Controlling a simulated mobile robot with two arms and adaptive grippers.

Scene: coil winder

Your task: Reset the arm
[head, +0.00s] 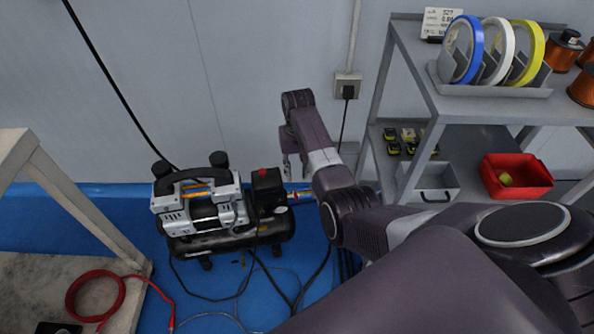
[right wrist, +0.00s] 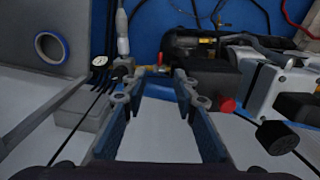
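My right arm reaches from the lower right toward the back wall in the head view. Its gripper (head: 290,166) hangs at the far end, partly hidden behind the arm, just above and right of the air compressor. In the right wrist view the gripper's (right wrist: 158,82) two fingers stand apart, with nothing held between them. My left arm and left gripper are not in view.
The compressor (head: 205,212) stands on the blue floor (head: 225,290) among cables. A grey shelf (head: 480,104) at right holds tape rolls (head: 499,52), copper spools (head: 563,50) and a red bin (head: 516,176). A bench (head: 40,270) with a red hose (head: 95,300) is at left.

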